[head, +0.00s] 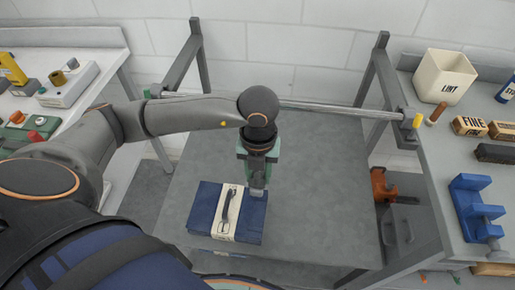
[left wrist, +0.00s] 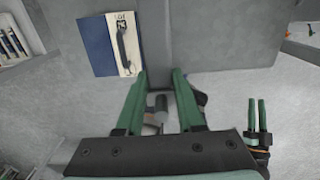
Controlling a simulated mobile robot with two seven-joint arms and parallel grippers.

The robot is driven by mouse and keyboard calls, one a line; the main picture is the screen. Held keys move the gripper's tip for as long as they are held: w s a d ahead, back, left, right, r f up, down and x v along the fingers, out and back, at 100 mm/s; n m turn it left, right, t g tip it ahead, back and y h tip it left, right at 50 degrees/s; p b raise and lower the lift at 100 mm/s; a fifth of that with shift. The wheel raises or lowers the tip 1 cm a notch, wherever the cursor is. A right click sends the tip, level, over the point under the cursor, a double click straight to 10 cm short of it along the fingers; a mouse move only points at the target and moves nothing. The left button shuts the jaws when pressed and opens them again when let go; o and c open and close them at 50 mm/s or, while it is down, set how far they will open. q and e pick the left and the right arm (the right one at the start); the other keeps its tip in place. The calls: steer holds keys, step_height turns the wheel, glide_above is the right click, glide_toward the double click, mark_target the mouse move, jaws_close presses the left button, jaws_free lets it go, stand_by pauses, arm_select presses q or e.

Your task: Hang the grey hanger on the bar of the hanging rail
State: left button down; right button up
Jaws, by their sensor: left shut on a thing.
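My left gripper (head: 257,192) points down just in front of the hanging rail's bar (head: 335,108), beside the blue folded item. Most of the hanger is hidden or too small to make out. The bar runs level between two dark grey uprights, behind and to the right of the gripper. A second pair of green fingers, apparently my right gripper (left wrist: 257,118), shows at the right of the left wrist view; its jaw state is unclear.
A blue folded item with a cream band and dark handle (head: 222,228) lies on the grey surface (head: 325,200). At right, a side table holds a LINT bin (head: 444,76), brushes and a blue clamp (head: 473,205). A white table with devices stands at left.

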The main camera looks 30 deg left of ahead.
arm_select(q)
steer(key=shift+w+a+b, duration=0.1)
steer(key=shift+w+a, duration=0.3)
steer(key=shift+w, duration=0.45)
steer(key=shift+w+a+b, duration=0.15)
steer(key=shift+w+a, duration=0.2)
steer(key=shift+w, duration=0.5)
steer(key=shift+w+a+b, duration=0.1)
steer(key=shift+w+a, duration=0.3)
steer(key=shift+w, duration=0.45)
steer(key=shift+f+b, duration=1.2)
steer(key=shift+f, duration=0.25)
steer(key=shift+c, duration=2.2)
jaws_free()
step_height(320, 180, up, 13)
steer(key=shift+f, duration=0.2)
